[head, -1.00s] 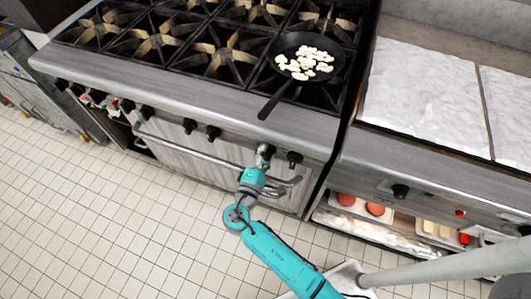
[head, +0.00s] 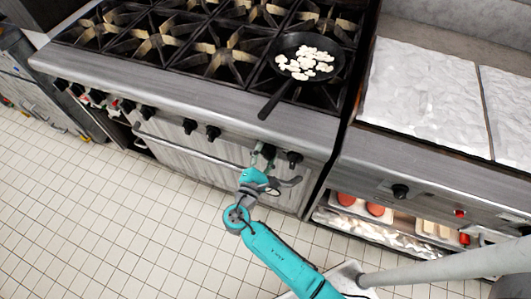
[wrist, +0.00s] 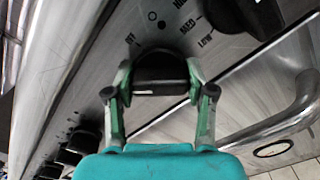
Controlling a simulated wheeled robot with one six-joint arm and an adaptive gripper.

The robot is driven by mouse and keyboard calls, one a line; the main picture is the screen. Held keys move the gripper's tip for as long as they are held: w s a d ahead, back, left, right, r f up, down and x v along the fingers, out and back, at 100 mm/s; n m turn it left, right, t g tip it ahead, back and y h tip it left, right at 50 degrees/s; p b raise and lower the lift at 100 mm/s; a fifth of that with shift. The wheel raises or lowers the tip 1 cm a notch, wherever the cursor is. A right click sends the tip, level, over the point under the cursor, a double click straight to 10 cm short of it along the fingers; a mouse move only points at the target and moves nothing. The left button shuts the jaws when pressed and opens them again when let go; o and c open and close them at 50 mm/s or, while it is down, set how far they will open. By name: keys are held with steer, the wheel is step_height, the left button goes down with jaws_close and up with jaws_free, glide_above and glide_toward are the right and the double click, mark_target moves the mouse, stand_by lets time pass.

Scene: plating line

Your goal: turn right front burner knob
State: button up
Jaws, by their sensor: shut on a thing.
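A black burner knob (head: 268,150) sits on the range's front panel, below the pan's handle. My gripper (head: 262,160) reaches it from below, its fingers around it. In the wrist view, my gripper (wrist: 160,82) is shut on this knob (wrist: 160,66), one finger on each side. Part of the panel's markings shows beside it, but I cannot read its setting. Another black knob (head: 294,158) is just to the right; a knob with printed marks (wrist: 245,14) also shows at the top right of the wrist view.
A black pan (head: 322,68) with pale pieces stands on the right front burner. The oven handle (head: 205,157) runs close below the knobs. More knobs (head: 213,132) lie to the left. A foil-covered griddle (head: 420,95) is at right. The tiled floor (head: 110,220) at left is clear.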

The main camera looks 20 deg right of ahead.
steer(key=o, duration=1.1)
steer(key=shift+o, duration=0.2)
steer(key=v, duration=1.2)
